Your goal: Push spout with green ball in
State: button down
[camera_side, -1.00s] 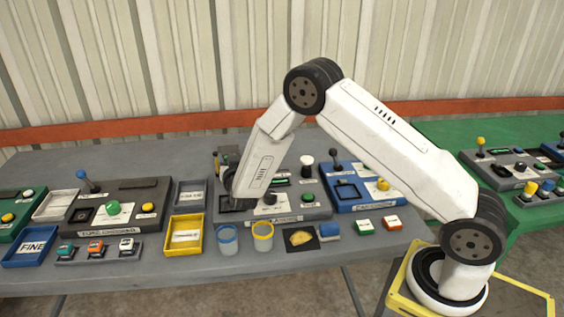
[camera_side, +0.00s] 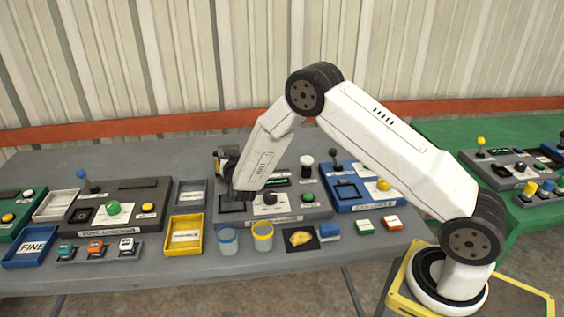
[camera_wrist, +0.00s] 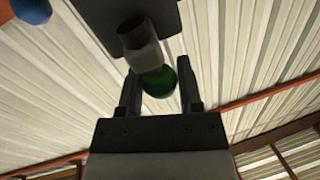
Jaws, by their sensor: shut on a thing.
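In the wrist view the green ball (camera_wrist: 160,84) sits between the two dark fingers of my gripper (camera_wrist: 159,76). The grey spout (camera_wrist: 145,48) stands out just beyond the ball, with a dark round end, in front of a dark panel. My gripper is shut on the spout's ball. In the side view my gripper (camera_side: 227,162) is over the left part of the middle console (camera_side: 310,213), just left of my forearm. The forearm hides part of that console, and I cannot make out the spout or its ball there.
A blue-knobbed lever (camera_side: 82,175) stands at the left console, also a blue blur in the wrist view (camera_wrist: 30,10). A yellow tray (camera_side: 186,250), a blue-rimmed cup (camera_side: 228,240) and a yellow-rimmed cup (camera_side: 263,237) stand in front. A blue console (camera_side: 360,202) is to the right.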

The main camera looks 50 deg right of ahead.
jog(key=shift+w+d+r, duration=0.1)
jog(key=shift+w+d, duration=0.05)
jog(key=shift+d, duration=0.05)
jog(key=shift+c, duration=1.3)
grip_release()
jog(key=shift+a, duration=0.1)
jog(key=v, duration=0.7)
jog(key=shift+s+a, duration=0.15)
jog(key=shift+s, duration=0.2)
